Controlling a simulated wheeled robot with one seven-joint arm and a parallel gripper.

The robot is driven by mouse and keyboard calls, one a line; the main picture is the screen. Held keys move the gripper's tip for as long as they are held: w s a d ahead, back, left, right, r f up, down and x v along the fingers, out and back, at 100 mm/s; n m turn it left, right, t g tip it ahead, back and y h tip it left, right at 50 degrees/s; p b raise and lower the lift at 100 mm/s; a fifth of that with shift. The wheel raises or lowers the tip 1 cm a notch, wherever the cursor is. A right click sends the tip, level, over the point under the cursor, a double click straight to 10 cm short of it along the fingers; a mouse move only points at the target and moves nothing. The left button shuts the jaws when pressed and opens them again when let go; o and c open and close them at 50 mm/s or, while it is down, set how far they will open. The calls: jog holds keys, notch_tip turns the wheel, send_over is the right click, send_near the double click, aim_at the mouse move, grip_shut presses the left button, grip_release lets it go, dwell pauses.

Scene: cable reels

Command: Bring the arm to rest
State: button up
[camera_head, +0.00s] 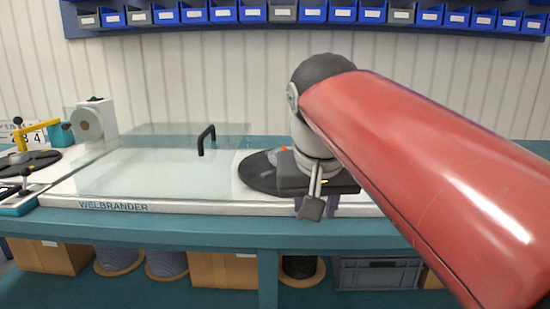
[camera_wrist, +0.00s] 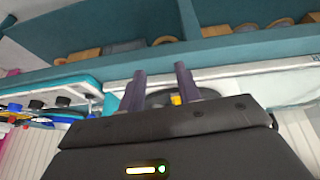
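My red arm (camera_head: 430,170) reaches in from the right in the head view and bends down at a dark joint over the bench. My gripper (camera_head: 318,208) points down near the bench's front edge, partly behind a small grey piece. In the wrist view my gripper (camera_wrist: 160,73) has its two purple fingers well apart. No held object shows between them. A small yellow thing (camera_wrist: 176,99) and a dark round shape (camera_wrist: 158,97) appear beyond the fingers. The fingertips' exact height over the bench cannot be told.
A dark round disc (camera_head: 256,173) lies beside my wrist. Left of it is a clear panel with a black handle (camera_head: 205,139). A white roll holder (camera_head: 95,121) and yellow-armed device (camera_head: 35,130) stand left. Blue bins (camera_head: 224,12) line the wall; boxes (camera_head: 222,270) sit below.

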jog(key=s+d+f, duration=0.4)
jog(key=s+f, duration=0.2)
jog(key=f, duration=0.4)
jog(key=s+d+f, duration=0.5)
jog(key=s+f, duration=0.1)
jog(key=f, duration=0.4)
jog(key=shift+s+t+y, duration=0.3)
